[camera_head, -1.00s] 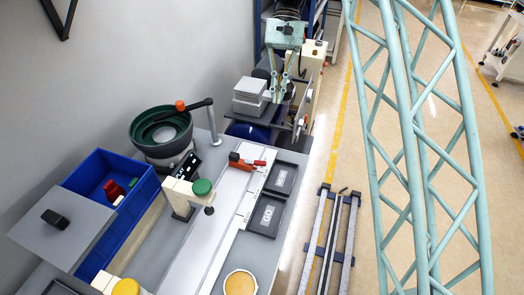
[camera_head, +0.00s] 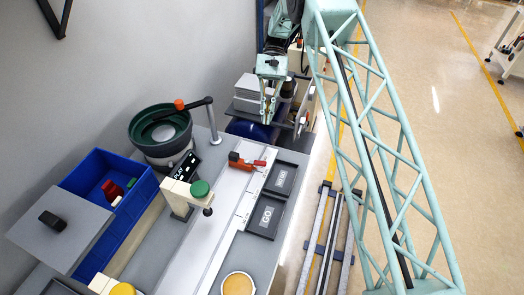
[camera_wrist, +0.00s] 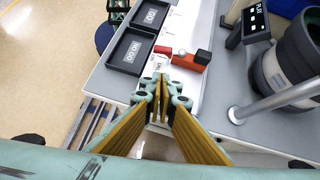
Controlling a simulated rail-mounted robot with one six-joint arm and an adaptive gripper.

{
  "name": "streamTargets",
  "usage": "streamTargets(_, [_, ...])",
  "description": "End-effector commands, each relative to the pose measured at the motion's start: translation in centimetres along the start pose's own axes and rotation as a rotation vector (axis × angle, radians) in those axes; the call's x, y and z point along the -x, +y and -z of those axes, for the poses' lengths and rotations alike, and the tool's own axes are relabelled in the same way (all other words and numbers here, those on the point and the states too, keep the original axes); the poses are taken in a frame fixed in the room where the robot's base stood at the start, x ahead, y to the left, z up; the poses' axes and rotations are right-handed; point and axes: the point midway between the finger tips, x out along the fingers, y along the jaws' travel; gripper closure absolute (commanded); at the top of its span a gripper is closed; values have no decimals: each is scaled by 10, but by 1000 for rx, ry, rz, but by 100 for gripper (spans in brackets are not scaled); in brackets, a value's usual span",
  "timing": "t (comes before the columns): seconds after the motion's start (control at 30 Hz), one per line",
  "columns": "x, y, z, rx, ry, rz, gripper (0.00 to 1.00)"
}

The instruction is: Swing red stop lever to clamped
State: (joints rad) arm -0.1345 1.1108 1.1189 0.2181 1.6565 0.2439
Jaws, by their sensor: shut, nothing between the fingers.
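The red stop lever (camera_head: 246,162) lies on the white track (camera_head: 215,208) of the bench. In the head view it has an orange-red body with a dark end at the left and a red tip at the right. In the wrist view the lever (camera_wrist: 186,60) is just beyond the fingertips, with its dark block to the right and its red tip to the left. My gripper (camera_head: 267,118) is beyond the lever in the head view, above the far end of the bench. Its fingers (camera_wrist: 161,84) are shut and empty, apart from the lever.
GO (camera_head: 265,217) and NO GO (camera_head: 283,180) trays lie beside the track. A green bowl feeder (camera_head: 140,131) with a bent dark arm on a grey post (camera_head: 214,134) stands left of the track. A blue bin (camera_head: 84,221) is at the left.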

Motion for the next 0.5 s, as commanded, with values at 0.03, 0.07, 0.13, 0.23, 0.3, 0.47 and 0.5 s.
streamTargets(0.03, [-2,-1,3,-1,-5,-1,100])
streamTargets(0.07, [-4,-2,4,-1,-7,-1,100])
streamTargets(0.13, [-6,-2,7,-2,-11,-1,100])
streamTargets(0.23, [-7,-2,8,-3,-14,-1,100])
streamTargets(0.3, [-7,-2,8,-3,-14,-1,100])
streamTargets(0.47, [-7,-2,8,-3,-14,-1,100])
streamTargets(0.5, [-7,-2,8,-3,-14,-1,100])
